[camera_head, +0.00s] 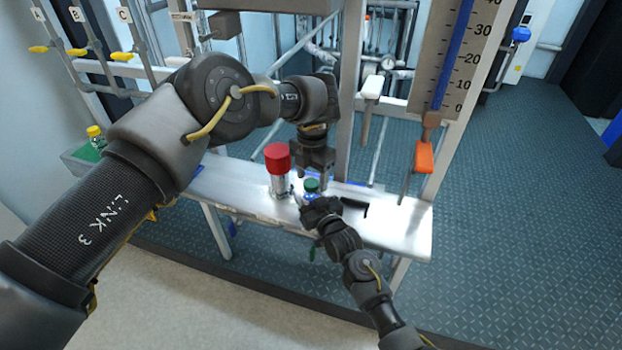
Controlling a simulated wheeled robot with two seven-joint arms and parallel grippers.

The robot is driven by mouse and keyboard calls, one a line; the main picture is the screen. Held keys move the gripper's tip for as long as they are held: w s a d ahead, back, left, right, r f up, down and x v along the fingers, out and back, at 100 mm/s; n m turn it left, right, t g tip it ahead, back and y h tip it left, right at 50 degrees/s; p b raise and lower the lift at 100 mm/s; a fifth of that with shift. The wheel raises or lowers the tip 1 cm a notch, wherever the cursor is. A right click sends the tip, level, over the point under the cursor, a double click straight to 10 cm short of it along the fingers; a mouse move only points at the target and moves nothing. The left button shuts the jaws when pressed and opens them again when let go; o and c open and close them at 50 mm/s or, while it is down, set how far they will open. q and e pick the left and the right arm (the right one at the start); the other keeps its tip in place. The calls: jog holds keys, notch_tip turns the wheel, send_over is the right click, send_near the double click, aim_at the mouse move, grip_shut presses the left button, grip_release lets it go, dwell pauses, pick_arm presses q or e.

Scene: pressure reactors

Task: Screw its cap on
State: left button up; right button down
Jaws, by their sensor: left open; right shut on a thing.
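A small bottle (310,195) with a green cap (311,185) stands at the metal bench, toward its front edge. The cap sits at the top of the bottle; I cannot tell how tight it is. My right gripper (318,208) is shut on the bottle from the front right and hides its lower part. My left gripper (318,172) points down from above, open, just behind and slightly right of the green cap. I cannot tell whether it touches the cap.
A metal cylinder with a red top (277,160) stands close left of the bottle. The bench (400,225) is clear at right. A yellow-capped bottle (96,137) stands at far left. A frame post and a scale with an orange handle (424,157) rise behind.

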pick_arm(q)
notch_tip(320, 180, up, 3)
jog(key=shift+a+r, duration=0.1)
jog(key=shift+c, duration=0.3)
jog(key=shift+w+r, duration=0.25)
jog(key=shift+r, duration=0.5)
jog(key=n, duration=0.2)
jog(key=r+n, duration=0.1)
jog(key=shift+n, duration=0.4)
jog(key=shift+r+n, duration=0.25)
jog(key=shift+n, duration=0.75)
jog(key=n, duration=0.4)
jog(key=shift+s+r, duration=0.15)
jog(key=shift+r, duration=0.05)
jog(key=n, duration=0.3)
jog(key=shift+s+n, duration=0.1)
jog(key=shift+n, duration=0.3)
